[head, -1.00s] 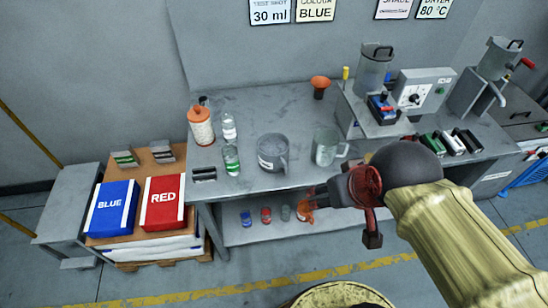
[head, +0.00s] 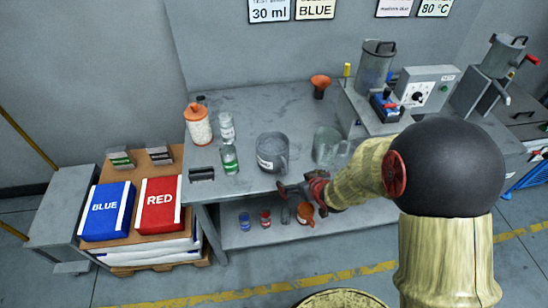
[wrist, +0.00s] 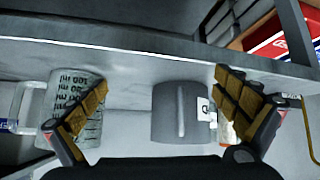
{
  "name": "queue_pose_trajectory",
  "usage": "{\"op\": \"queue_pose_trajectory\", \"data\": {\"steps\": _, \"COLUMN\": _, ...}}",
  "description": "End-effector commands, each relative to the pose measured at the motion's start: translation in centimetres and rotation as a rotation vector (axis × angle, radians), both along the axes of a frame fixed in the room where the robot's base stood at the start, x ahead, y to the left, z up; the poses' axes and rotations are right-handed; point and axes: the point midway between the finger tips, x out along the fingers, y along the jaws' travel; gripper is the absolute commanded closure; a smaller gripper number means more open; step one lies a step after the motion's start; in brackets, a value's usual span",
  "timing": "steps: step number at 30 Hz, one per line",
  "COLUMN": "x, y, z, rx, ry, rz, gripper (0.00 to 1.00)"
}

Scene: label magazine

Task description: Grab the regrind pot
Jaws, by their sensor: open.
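A grey pot (head: 271,152) with a side handle and a white label stands upright on the bench; I take it as the regrind pot, but the label is too small to read. In the wrist view the pot (wrist: 180,112) stands between my spread fingers, farther off, its handle facing me and its label to the right. My gripper (head: 292,190) is open and empty at the bench's front edge, apart from the pot. Its fingers also frame the wrist view (wrist: 165,112).
A clear measuring jug (head: 326,146) stands close right of the pot. Bottles (head: 229,158) and an orange-lidded jar (head: 199,126) stand to its left. The bench edge (wrist: 150,62) crosses the wrist view. Small pots (head: 265,217) sit on the shelf below.

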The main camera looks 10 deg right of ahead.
Motion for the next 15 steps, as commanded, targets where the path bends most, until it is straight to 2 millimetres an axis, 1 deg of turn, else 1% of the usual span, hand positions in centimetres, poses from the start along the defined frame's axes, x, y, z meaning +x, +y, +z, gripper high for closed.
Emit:
{"op": "queue_pose_trajectory", "data": {"steps": 1, "x": 1.4, "y": 1.0, "z": 1.3, "rx": 0.026, "ry": -0.072, "rz": 0.029, "gripper": 0.00}}
{"op": "queue_pose_trajectory", "data": {"steps": 2, "x": 2.2, "y": 1.6, "z": 2.2, "rx": 0.044, "ry": -0.115, "rz": 0.045, "gripper": 0.00}}
{"op": "queue_pose_trajectory", "data": {"steps": 3, "x": 3.1, "y": 2.3, "z": 3.6, "rx": 0.067, "ry": -0.169, "rz": 0.064, "gripper": 0.00}}
{"op": "queue_pose_trajectory", "data": {"steps": 6, "x": 4.4, "y": 3.7, "z": 6.3, "rx": 0.112, "ry": -0.268, "rz": 0.097, "gripper": 0.00}}
{"op": "queue_pose_trajectory", "data": {"steps": 7, "x": 4.6, "y": 4.0, "z": 6.8, "rx": 0.123, "ry": -0.287, "rz": 0.103, "gripper": 0.00}}
{"op": "queue_pose_trajectory", "data": {"steps": 9, "x": 4.9, "y": 4.4, "z": 7.6, "rx": 0.143, "ry": -0.316, "rz": 0.109, "gripper": 0.00}}
{"op": "queue_pose_trajectory", "data": {"steps": 11, "x": 5.2, "y": 4.6, "z": 7.9, "rx": 0.153, "ry": -0.330, "rz": 0.110, "gripper": 0.00}}
{"op": "queue_pose_trajectory", "data": {"steps": 15, "x": 6.3, "y": 4.9, "z": 7.3, "rx": 0.158, "ry": -0.331, "rz": 0.107, "gripper": 0.00}}
